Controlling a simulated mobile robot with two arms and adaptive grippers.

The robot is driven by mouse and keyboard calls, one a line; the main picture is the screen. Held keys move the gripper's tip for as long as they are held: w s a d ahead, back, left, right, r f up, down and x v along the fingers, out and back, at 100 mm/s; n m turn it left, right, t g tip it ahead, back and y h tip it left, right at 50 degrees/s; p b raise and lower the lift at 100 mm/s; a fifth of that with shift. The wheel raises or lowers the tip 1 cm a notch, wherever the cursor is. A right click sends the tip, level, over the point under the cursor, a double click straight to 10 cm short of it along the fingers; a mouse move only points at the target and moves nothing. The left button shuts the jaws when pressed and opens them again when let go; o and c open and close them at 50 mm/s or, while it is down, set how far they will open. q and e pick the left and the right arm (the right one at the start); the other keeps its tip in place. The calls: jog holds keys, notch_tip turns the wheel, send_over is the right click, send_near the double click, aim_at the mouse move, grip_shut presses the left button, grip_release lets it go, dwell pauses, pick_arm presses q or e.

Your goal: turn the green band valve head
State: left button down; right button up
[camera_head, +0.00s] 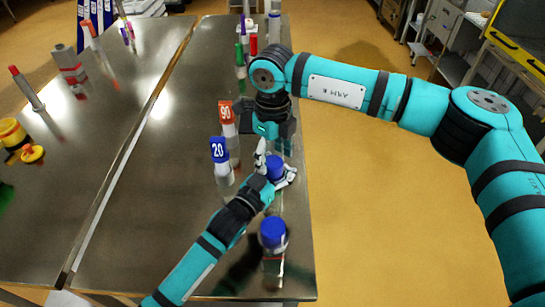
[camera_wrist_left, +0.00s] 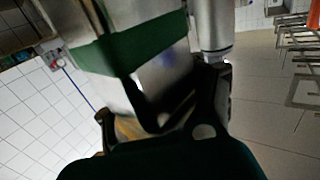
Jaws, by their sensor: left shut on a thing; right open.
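The green band valve head shows in the head view as a blue round top (camera_head: 275,166). My left gripper (camera_head: 274,175) is around it, with a finger on either side. In the left wrist view a green band (camera_wrist_left: 130,60) runs around a pale metal body close at the fingers. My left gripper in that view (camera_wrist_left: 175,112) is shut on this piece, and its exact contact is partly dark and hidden. My right gripper (camera_head: 274,135) is open above the table, just behind the left gripper, its fingers partly hidden.
A second blue-topped valve (camera_head: 273,234) stands nearer, at the table's right edge. Posts marked 20 (camera_head: 219,152) and 90 (camera_head: 226,113) stand left of the grippers. Coloured-top pieces (camera_head: 243,45) stand farther back. The steel table (camera_head: 140,200) is clear at its middle.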

aim_at(273, 161)
notch_tip(273, 161, up, 7)
jog(key=shift+r, duration=0.1)
dwell(0.5)
pick_arm(q)
jog(key=shift+c, duration=1.2)
grip_release()
